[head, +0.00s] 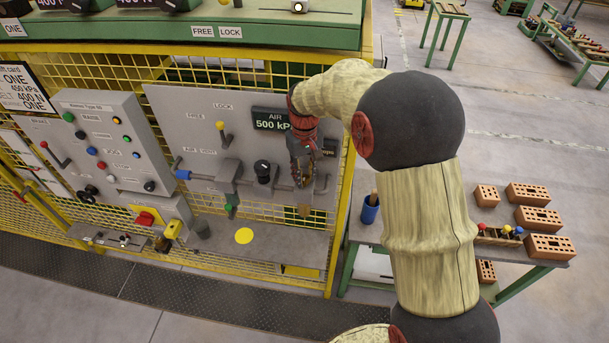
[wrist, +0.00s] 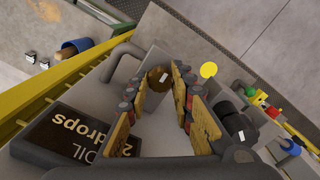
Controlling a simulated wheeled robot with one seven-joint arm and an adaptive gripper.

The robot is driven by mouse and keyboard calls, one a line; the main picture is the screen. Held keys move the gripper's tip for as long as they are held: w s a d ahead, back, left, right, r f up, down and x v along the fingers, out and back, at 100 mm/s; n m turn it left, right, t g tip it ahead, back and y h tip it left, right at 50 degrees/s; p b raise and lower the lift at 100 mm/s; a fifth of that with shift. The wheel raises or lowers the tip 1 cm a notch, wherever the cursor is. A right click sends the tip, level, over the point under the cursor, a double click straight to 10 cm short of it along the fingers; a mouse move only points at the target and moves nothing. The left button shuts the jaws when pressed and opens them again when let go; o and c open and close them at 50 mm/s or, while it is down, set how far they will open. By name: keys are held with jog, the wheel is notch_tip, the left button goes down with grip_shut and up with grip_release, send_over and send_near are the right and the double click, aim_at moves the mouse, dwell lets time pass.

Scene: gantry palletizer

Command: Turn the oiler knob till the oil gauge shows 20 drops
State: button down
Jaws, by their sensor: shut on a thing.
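The oiler knob (wrist: 158,76) is a round brown cap with a small white mark, in the upper middle of the wrist view. My gripper (wrist: 160,88) is shut on it, one finger on each side. In the head view my gripper (head: 304,190) points down at the right part of the grey panel and hides the knob. The oil gauge (wrist: 72,142) is a dark display at lower left in the wrist view. It reads "OIL" and "drops"; the number starts with 2 and its other digit is not clear. In the head view only the gauge's right end (head: 329,148) shows.
The air gauge (head: 270,125) reads 500 kPa, left of my gripper. A black knob (head: 264,172) and a blue-ended valve (head: 183,174) share the grey panel. A yellow mesh fence (head: 345,190) borders it. A side table with bricks (head: 540,219) stands at right.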

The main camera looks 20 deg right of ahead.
aim_at(304, 177)
jog(key=c, duration=1.6)
grip_release()
jog(key=shift+o, duration=0.3)
jog(key=shift+a, duration=0.15)
jog(key=shift+r, duration=0.15)
notch_tip(304, 177, up, 12)
